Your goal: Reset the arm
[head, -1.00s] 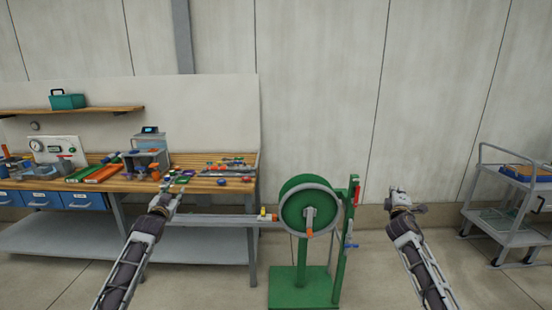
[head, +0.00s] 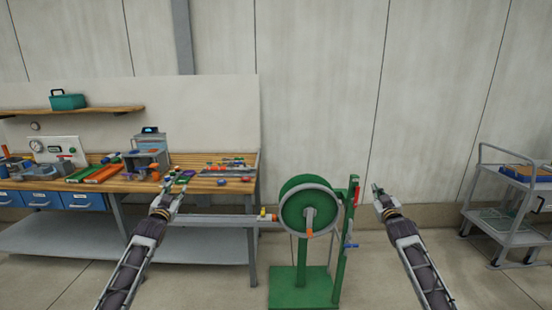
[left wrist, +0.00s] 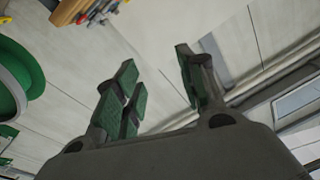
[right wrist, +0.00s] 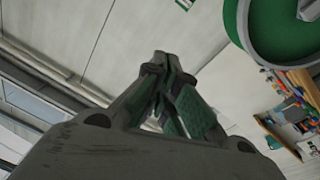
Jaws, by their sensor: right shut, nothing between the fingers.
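My left gripper (head: 174,183) is raised in front of the workbench in the head view. The left wrist view shows its green-padded fingers (left wrist: 160,92) spread apart with nothing between them. My right gripper (head: 377,190) is raised right of the green reel stand, in front of the bare wall. The right wrist view shows its fingertips (right wrist: 165,62) together, with nothing held. Both arms reach forward from the bottom of the head view, and both grippers look clear of other things.
The green reel stand (head: 300,276) stands on the floor between my arms. The workbench (head: 215,184) on the left carries tools and parts. A grey cart (head: 512,223) stands at the far right. The floor between the stand and the cart looks clear.

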